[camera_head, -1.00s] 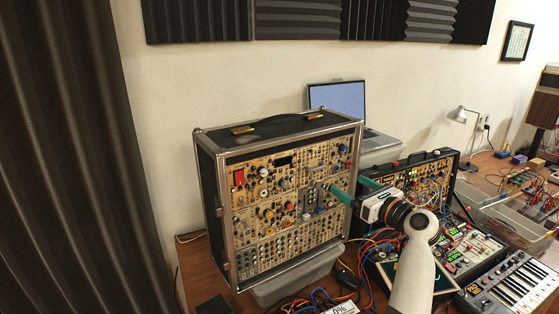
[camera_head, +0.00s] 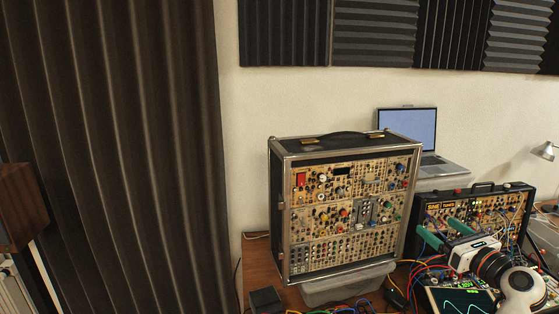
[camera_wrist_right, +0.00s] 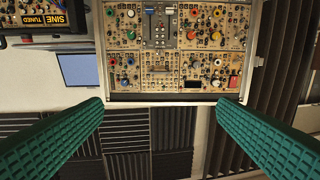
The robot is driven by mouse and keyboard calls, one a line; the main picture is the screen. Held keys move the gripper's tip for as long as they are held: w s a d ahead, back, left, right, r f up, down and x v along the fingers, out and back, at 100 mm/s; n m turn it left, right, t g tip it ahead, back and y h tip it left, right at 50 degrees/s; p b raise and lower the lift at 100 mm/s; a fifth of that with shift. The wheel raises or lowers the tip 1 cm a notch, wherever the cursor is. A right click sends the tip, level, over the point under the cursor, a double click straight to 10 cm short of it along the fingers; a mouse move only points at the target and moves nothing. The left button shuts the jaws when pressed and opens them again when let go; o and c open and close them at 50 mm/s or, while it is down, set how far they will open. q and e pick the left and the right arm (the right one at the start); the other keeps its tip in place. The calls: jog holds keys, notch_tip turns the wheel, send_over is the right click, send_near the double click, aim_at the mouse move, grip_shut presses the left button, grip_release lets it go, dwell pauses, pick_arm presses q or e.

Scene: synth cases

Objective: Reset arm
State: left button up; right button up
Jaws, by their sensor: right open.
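My right gripper (camera_head: 434,230) has two green ridged fingers, spread apart with nothing between them. It hangs in the air near the right edge of the large modular synth case (camera_head: 343,215), in front of the smaller black synth case (camera_head: 512,205). In the right wrist view the fingers (camera_wrist_right: 160,108) stand wide apart. The large case's panel of knobs and sliders (camera_wrist_right: 175,50) appears upside down beyond them. My left gripper does not show in either view.
The large case rests on a grey bin (camera_head: 345,287) on a wooden table (camera_head: 258,262). A laptop (camera_head: 408,128) stands behind. Coloured cables lie below my right gripper. A dark curtain (camera_head: 110,150) hangs left, with a wooden speaker (camera_head: 20,205) at the far left.

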jog(key=s+a+f+n+g+h, duration=0.1)
jog(key=s+a+f+n+g, duration=0.35)
jog(key=s+f+n, duration=0.45)
jog(key=s+a+f+n+g+h, duration=0.1)
jog(key=s+a+f+n+g, duration=0.4)
jog(key=f+n, duration=0.55)
jog(key=s+a+f+n+g+h, duration=0.1)
jog(key=s+a+f+n+g, duration=0.2)
jog(key=s+n, duration=0.75)
jog(key=s+a+f+n+g+h, duration=0.2)
jog(key=s+a+f+n, duration=0.3)
jog(key=s, duration=1)
notch_tip(320, 180, down, 30)
jog(key=d+b, duration=0.1)
jog(key=b, duration=0.2)
pick_arm(q)
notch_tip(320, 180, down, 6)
jog(key=b, duration=0.3)
pick_arm(e)
jog(key=s+d+f+g, duration=0.2)
jog(key=s+d+f, duration=0.1)
jog(key=s+f, duration=1.4)
notch_tip(320, 180, down, 2)
